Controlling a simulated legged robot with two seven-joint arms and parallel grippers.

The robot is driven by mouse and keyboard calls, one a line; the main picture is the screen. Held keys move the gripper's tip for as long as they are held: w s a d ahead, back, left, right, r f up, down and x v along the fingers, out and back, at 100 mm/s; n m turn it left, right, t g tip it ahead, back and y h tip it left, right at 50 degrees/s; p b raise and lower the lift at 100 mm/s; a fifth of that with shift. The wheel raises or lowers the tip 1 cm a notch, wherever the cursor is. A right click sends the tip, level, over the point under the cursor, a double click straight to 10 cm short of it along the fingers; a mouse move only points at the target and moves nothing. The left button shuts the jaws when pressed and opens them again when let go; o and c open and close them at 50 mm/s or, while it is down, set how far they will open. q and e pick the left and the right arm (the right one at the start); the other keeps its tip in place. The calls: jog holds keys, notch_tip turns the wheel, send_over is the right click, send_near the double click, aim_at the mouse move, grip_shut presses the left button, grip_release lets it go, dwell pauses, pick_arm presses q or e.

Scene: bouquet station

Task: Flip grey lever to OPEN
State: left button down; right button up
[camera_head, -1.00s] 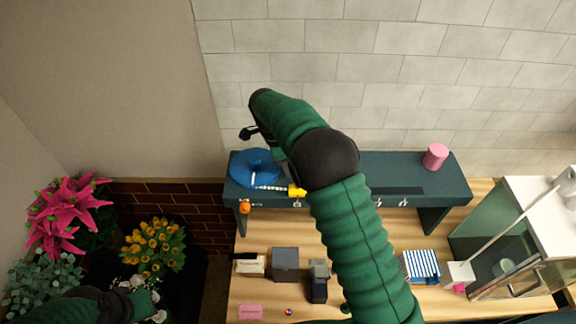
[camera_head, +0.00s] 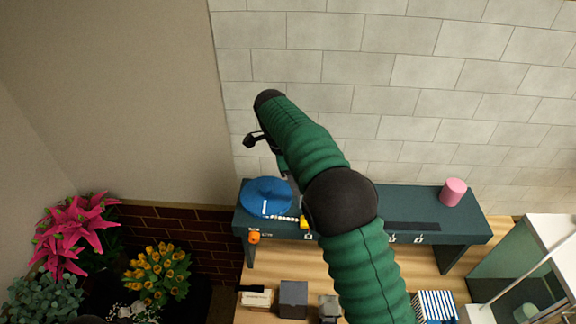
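I cannot make out a grey lever for certain; my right arm hides part of the dark teal shelf (camera_head: 468,222). A blue round piece (camera_head: 266,194) sits on the shelf's left end, with a white strip (camera_head: 280,217) and a yellow piece (camera_head: 305,224) by it. My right gripper (camera_head: 256,140) is at the end of the green-sleeved arm, above and behind the blue piece in the picture, seemingly empty. Its fingers are small and partly hidden, so its opening is unclear. My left gripper is out of view.
A pink cylinder (camera_head: 453,192) stands on the shelf's right end. An orange knob (camera_head: 254,237) is on its front left. Grey boxes (camera_head: 293,298) and a striped block (camera_head: 436,305) are on the wooden table below. A glass case (camera_head: 530,270) is at right, flowers (camera_head: 158,270) at left.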

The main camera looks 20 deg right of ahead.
jog(key=v, duration=1)
jog(key=shift+p, duration=0.3)
jog(key=shift+w, duration=0.15)
jog(key=shift+f, duration=0.1)
